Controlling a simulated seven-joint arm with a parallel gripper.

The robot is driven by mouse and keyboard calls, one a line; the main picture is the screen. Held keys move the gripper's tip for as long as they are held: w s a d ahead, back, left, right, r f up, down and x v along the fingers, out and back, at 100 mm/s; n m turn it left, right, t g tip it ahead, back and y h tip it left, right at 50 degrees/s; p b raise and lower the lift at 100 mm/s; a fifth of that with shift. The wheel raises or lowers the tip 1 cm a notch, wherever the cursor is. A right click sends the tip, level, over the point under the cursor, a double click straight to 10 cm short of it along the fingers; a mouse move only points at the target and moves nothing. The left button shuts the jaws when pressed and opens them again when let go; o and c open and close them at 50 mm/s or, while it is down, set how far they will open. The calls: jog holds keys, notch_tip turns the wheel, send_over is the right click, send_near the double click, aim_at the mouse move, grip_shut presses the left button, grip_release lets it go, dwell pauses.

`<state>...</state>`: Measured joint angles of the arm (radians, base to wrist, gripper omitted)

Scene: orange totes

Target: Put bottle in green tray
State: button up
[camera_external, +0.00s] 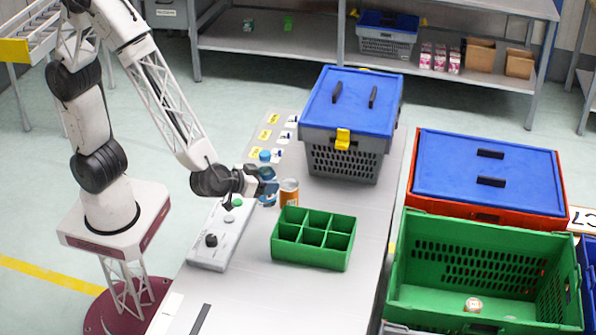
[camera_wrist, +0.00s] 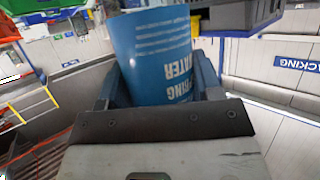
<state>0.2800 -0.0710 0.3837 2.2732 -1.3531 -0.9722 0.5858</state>
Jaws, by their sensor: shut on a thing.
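A blue bottle with white lettering (camera_wrist: 158,45) stands between my fingers in the wrist view. In the external view, its blue cap (camera_external: 265,155) shows above my gripper (camera_external: 268,182) and its lower part shows below. My gripper is shut on the bottle, which looks upright. The green tray (camera_external: 301,262), divided into several compartments, sits on the grey table in front of and to the right of my gripper. Its visible compartments look empty. I cannot tell whether the bottle's base touches the table.
An orange can (camera_external: 289,192) stands right beside the bottle. A grey tote with a blue lid (camera_external: 343,150) stands behind on the table (camera_external: 215,297). A grey control box (camera_external: 222,238) lies left of the tray. A large green crate (camera_external: 482,227) stands off the table at right.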

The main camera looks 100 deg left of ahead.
jog(key=shift+s+d, duration=0.25)
jog(key=shift+s, duration=0.85)
jog(key=shift+s+d, duration=0.25)
jog(key=shift+s, duration=0.85)
jog(key=shift+w, duration=0.1)
send_over(304, 227)
jog(key=shift+f, duration=0.75)
jog(key=shift+f, duration=0.1)
jog(key=shift+f, duration=1.65)
jog(key=shift+f, duration=0.1)
jog(key=o, duration=1.2)
jog(key=shift+f, duration=0.1)
jog(key=shift+r, duration=0.2)
